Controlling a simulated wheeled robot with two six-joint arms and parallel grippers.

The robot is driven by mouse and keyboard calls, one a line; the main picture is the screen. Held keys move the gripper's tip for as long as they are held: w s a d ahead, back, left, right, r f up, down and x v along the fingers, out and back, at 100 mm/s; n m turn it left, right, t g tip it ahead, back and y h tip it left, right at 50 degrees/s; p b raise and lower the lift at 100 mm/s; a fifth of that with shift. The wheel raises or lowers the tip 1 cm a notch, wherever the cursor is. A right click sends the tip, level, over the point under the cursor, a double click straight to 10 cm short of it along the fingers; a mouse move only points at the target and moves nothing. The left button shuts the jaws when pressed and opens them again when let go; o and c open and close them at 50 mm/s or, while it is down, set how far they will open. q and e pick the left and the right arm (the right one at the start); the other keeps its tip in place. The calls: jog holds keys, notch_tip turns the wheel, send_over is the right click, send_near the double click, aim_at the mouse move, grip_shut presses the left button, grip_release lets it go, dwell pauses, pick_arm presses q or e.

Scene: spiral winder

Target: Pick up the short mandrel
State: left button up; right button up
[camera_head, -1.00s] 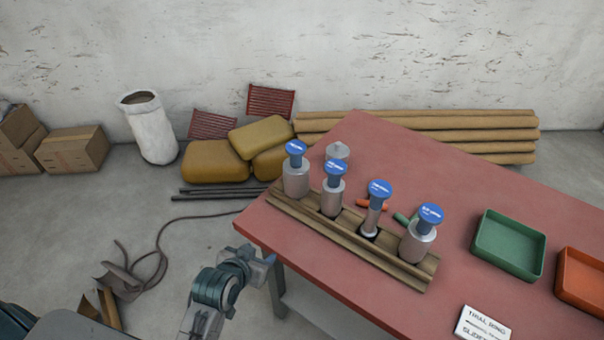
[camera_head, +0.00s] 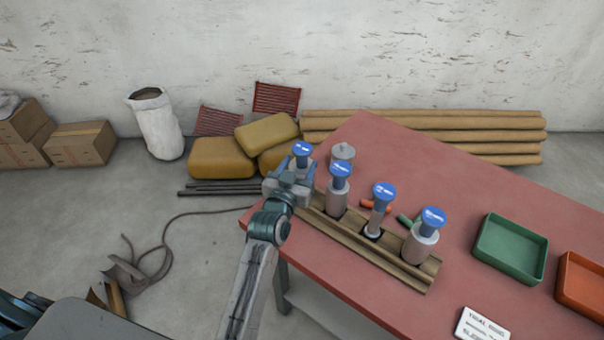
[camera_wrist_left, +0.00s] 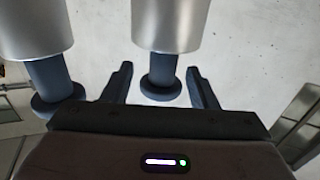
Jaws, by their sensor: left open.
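Several mandrels with blue caps stand upright in a wooden rack (camera_head: 362,247) on the red table. Their labels are too small to read, so I cannot tell which is the short one. My left gripper (camera_head: 291,180) is open at the leftmost mandrel (camera_head: 302,149) and hides most of its body. The left wrist view looks upside down: this mandrel's neck and cap (camera_wrist_left: 160,86) lie between the two open fingers (camera_wrist_left: 160,72), with a gap on each side. The second mandrel (camera_head: 337,199) shows close beside it in that view (camera_wrist_left: 50,75). My right gripper is not in view.
A thin-bodied mandrel (camera_head: 378,211) and a wide one (camera_head: 422,240) stand further right. A grey metal piece (camera_head: 343,152) and small orange and green pieces lie behind the rack. A green tray (camera_head: 510,250) and an orange tray (camera_head: 583,285) sit right. A white sign lies in front.

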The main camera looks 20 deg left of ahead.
pick_arm(q)
jog(key=shift+w+r+p, duration=0.15)
jog(key=shift+w+p, duration=0.2)
jog(key=shift+w, duration=0.25)
jog(key=w+p, duration=0.1)
jog(key=w, duration=0.2)
jog(key=shift+w+a+p, duration=0.15)
jog(key=shift+p, duration=0.15)
jog(key=shift+w+f, duration=0.35)
jog(key=shift+w, duration=0.15)
jog(key=shift+s, duration=0.1)
jog(key=shift+c, duration=1.3)
jog(key=shift+r, duration=0.1)
grip_shut()
